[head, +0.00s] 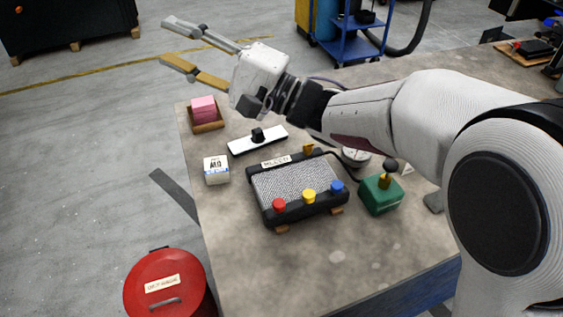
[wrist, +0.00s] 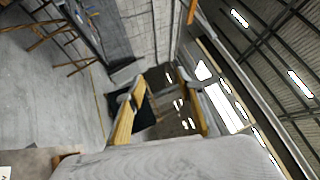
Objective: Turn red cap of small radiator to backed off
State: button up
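The small radiator (head: 295,188) lies on the workbench, a black frame around a grey mesh core with a label on its far edge. Its red cap (head: 279,204) is at the near left corner. A yellow cap (head: 309,196) and a blue cap (head: 337,187) stand to its right along the same edge. My gripper (head: 178,43) is open and empty, raised high at the upper left, well away from the radiator. In the wrist view the two yellow-padded fingers (wrist: 160,108) stand apart against the hall; the radiator is not in that view.
A green box (head: 381,196) with a yellow and black top stands right of the radiator. A white bar with a black knob (head: 258,141), a white box (head: 216,170) and a tray of pink blocks (head: 206,117) lie left and behind. A red bin (head: 165,287) stands on the floor.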

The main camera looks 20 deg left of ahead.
jog(key=s+d+f+n+g+h, duration=0.2)
jog(key=s+f+n+g+h, duration=0.15)
jog(key=f+n, duration=0.2)
jog(key=n+t+h, duration=0.4)
jog(key=n+h, duration=1)
jog(key=n, duration=0.3)
send_near(278, 202)
jog(key=shift+w+d+f+m, duration=0.15)
jog(key=shift+f+m, duration=0.1)
jog(key=shift+f, duration=0.15)
jog(key=shift+s+x, duration=0.2)
jog(key=shift+x, duration=3.7)
